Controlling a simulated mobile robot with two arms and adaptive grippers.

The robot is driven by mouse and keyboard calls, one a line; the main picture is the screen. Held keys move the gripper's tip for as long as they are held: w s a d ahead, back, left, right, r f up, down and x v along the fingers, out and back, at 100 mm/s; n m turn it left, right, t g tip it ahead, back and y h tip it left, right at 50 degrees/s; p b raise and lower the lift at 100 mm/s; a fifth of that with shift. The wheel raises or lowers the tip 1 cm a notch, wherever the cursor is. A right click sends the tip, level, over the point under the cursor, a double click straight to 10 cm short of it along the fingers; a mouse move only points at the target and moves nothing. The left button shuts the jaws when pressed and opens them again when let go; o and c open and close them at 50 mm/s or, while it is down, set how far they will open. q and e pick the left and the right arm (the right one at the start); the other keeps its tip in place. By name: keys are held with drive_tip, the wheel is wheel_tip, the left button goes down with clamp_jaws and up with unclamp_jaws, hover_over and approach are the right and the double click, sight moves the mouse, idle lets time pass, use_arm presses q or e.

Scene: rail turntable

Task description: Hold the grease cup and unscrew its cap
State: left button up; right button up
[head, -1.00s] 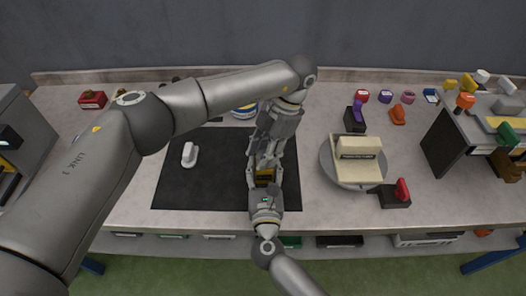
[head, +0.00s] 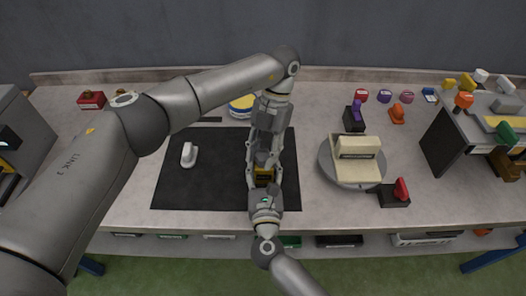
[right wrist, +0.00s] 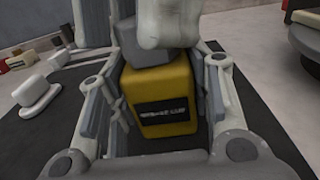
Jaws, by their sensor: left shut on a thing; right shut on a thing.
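The grease cup (right wrist: 160,90) is a yellow block with a dark label, upright between the fingers of my right gripper (right wrist: 163,100) in the right wrist view. It shows as a small yellow patch in the head view (head: 263,174). My right gripper reaches in from the front and is shut on the cup's body. The grey cap (right wrist: 158,52) sits on top of the cup, partly hidden by a pale finger of my left gripper. My left gripper (head: 262,160) comes down from above and is shut on the cap. I cannot tell whether the cap is loose.
The cup is over a black mat (head: 200,185), with a white handled piece (head: 189,155) at left. A round turntable (head: 352,181) bearing a cream block stands at right. A blue and yellow tin (head: 242,106) is behind the arm. Small coloured items line the back right.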

use_arm(q)
drive_tip(key=n, duration=0.2)
drive_tip(key=n+h, duration=0.1)
drive_tip(key=n, duration=0.1)
drive_tip(key=n+h, duration=0.1)
drive_tip(key=n, duration=0.1)
drive_tip(key=shift+f+g, duration=0.3)
drive_tip(key=o, duration=1.1)
drive_tip(key=shift+a, duration=0.1)
drive_tip(key=shift+o, duration=0.6)
drive_tip(key=shift+r, duration=0.2)
drive_tip(key=shift+r, duration=0.1)
drive_tip(key=shift+r, duration=1.95)
